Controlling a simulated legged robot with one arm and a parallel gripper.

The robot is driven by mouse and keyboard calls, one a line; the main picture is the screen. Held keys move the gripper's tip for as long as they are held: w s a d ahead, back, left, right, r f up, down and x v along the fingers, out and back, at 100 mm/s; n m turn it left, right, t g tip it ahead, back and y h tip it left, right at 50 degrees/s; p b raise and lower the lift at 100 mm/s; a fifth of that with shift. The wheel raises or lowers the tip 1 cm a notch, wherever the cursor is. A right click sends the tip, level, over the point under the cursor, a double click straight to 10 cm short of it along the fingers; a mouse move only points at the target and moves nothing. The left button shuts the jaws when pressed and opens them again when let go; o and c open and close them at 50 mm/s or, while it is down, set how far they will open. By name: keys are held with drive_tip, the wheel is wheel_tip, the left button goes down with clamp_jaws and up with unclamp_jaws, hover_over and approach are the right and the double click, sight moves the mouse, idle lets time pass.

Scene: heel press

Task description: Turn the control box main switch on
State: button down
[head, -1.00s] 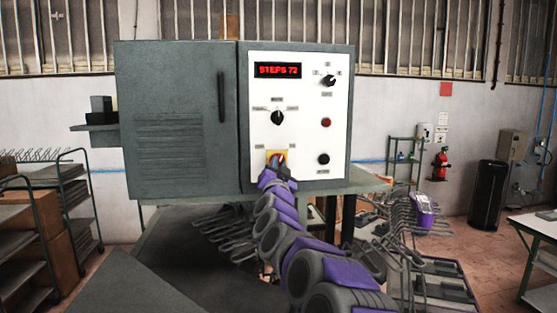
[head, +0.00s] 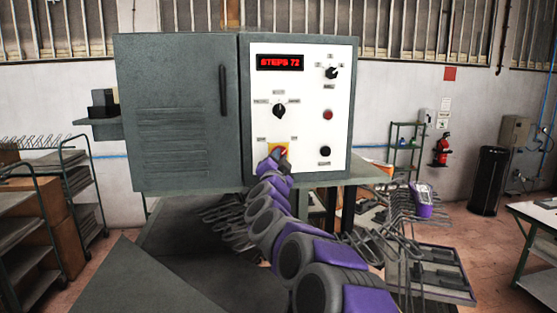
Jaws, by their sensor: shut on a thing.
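The grey control box (head: 185,125) stands ahead, with a white panel (head: 305,95) on its right side. The red main switch (head: 281,152) sits on a yellow plate (head: 279,147) at the panel's lower left. My gripper (head: 276,160) is at the switch, at the end of my purple and grey arm, and is shut on it. The fingers and the arm's end hide the lower part of the switch and plate. The exact angle of the switch is hard to tell. The red display (head: 280,62) above reads "STEPS 72".
Other controls on the panel are a black selector (head: 279,111), an upper right knob (head: 331,73), a red button (head: 327,115) and a black button (head: 325,151). A door handle (head: 222,90) is left of the panel. Wire racks stand below and to the right.

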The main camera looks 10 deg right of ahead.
drive_tip(key=shift+r, duration=0.1)
drive_tip(key=c, duration=1.1)
unclamp_jaws()
drive_tip(key=shift+c, duration=0.2)
drive_tip(key=b+v, duration=0.2)
drive_tip(key=v, duration=1.5)
drive_tip(key=shift+f, duration=0.3)
drive_tip(key=shift+s, duration=0.15)
